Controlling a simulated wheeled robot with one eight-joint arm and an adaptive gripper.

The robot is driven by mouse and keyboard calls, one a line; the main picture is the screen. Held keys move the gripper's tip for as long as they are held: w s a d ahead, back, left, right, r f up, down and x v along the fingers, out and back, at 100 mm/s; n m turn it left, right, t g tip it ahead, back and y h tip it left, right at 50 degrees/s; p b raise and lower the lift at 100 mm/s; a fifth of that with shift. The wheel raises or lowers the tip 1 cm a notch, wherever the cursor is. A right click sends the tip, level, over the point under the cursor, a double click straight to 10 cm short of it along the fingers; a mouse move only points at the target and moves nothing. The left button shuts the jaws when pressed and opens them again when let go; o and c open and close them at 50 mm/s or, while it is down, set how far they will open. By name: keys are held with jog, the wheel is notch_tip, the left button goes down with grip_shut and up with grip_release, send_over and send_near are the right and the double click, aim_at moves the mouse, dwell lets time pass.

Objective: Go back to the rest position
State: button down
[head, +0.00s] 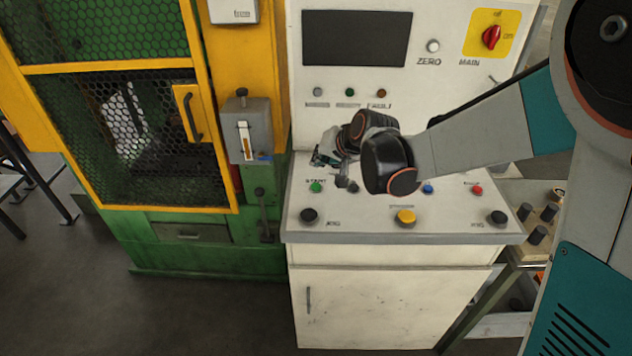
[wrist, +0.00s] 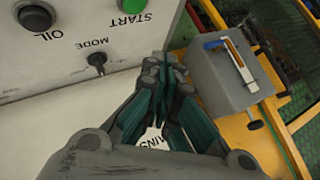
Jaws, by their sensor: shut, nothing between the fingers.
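My gripper (head: 322,158) is shut and empty in front of the white control cabinet's panel, just above its sloped button desk (head: 365,228) on the left side. In the wrist view my gripper (wrist: 166,66) has its fingers together, with a wall of the cabinet behind it. The green START button (wrist: 132,4) and the black MODE knob (wrist: 97,59) are to its left there, apart from the fingers. The grey box with a lever (wrist: 236,78) is to its right. My wrist hides part of the desk in the head view.
The green and yellow mesh-guarded machine (head: 150,120) stands left of the cabinet, with a grey lever box (head: 246,128) on its yellow post. A bench with black knobs (head: 535,225) is at the right. The floor (head: 120,310) at front left is clear.

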dwell(0.7)
jog(key=s+d+r+h, duration=0.1)
jog(key=s+d+r, duration=0.1)
jog(key=s+d, duration=0.4)
jog(key=s+d+r+n+h, duration=0.1)
jog(key=s+d, duration=0.5)
jog(key=s, duration=0.9)
jog(key=s+d+r+n+h, duration=0.1)
jog(key=s+d+r+h, duration=0.2)
jog(key=s+d, duration=0.3)
jog(key=s, duration=0.4)
jog(key=shift+s+d+r+g, duration=0.15)
jog(key=shift+d+r+g, duration=0.15)
jog(key=shift+r, duration=0.1)
